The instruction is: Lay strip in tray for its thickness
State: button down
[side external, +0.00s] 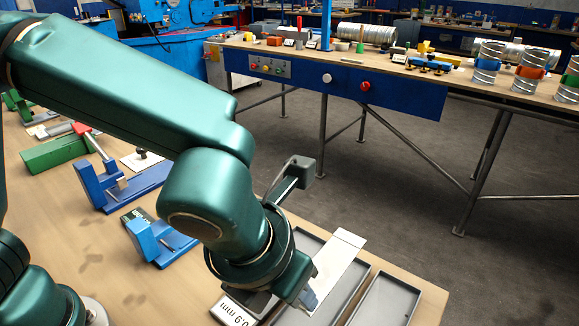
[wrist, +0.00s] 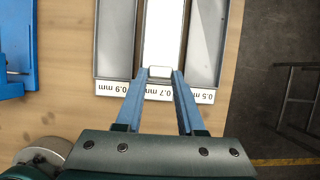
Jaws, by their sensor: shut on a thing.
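My gripper (wrist: 160,73) is shut on the near end of a pale, shiny metal strip (wrist: 164,32). In the wrist view the strip lines up with the middle tray, labelled 0.7 mm (wrist: 158,93), and covers most of its floor. In the side view the strip (side external: 336,265) reaches away from my gripper (side external: 308,298) over the trays; its gap above them is hard to judge. The 0.9 mm tray (wrist: 113,88) is on the left in the wrist view and the 0.5 mm tray (wrist: 205,96) on the right. Both look empty.
Blue fixtures (side external: 155,243) and a blue stand (side external: 110,187) are on the wooden table (side external: 90,240) left of the trays. A green block (side external: 55,152) lies farther back. The table's edge is just beyond the trays. A blue bench (side external: 400,98) stands across the aisle.

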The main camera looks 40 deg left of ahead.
jog(key=shift+f, duration=3.8)
jog(key=shift+c, duration=2.2)
grip_release()
jog(key=o, duration=0.4)
jog(key=shift+o, duration=0.2)
